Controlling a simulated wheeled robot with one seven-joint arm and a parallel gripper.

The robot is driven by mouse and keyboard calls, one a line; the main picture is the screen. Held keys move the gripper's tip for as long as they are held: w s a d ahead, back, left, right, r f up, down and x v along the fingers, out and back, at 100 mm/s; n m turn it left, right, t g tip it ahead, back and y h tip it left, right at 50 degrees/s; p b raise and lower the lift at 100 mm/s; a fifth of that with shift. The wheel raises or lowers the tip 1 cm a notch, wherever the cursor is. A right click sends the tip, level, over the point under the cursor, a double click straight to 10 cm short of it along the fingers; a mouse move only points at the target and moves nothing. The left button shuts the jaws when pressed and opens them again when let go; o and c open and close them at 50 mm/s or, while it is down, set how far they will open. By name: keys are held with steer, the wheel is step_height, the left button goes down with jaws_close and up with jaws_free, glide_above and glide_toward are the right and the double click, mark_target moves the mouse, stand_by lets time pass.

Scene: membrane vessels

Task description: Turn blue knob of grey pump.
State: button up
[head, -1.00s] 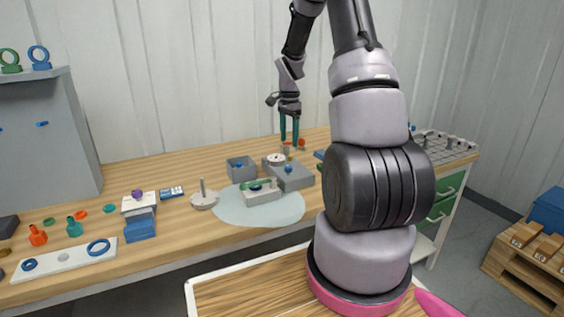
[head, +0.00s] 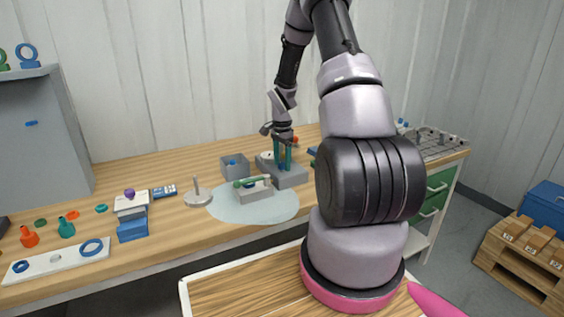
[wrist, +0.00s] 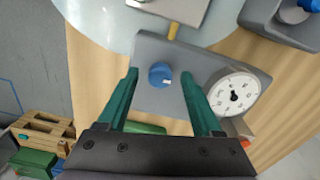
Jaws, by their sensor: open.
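The grey pump (head: 290,178) stands on the wooden bench at the back edge of the pale blue mat. In the wrist view the pump's grey body (wrist: 150,52) carries the blue knob (wrist: 160,75) on top and a white round dial gauge (wrist: 232,93) at its right. My gripper (head: 283,166) has teal fingers and is over the pump. In the wrist view my open gripper (wrist: 159,78) has one finger on each side of the blue knob, with gaps between. Whether the fingertips are level with the knob is hard to tell.
A disc with a post (head: 197,196) is farther left. The pale blue mat (head: 240,212) has bare room in front.

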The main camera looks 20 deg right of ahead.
jaws_close()
steer(key=shift+n, duration=0.4)
steer(key=n, duration=0.3)
steer(key=shift+n, duration=0.4)
steer(key=n, duration=0.4)
steer(key=shift+n, duration=0.3)
steer(key=n, duration=0.8)
steer(key=shift+n, duration=0.3)
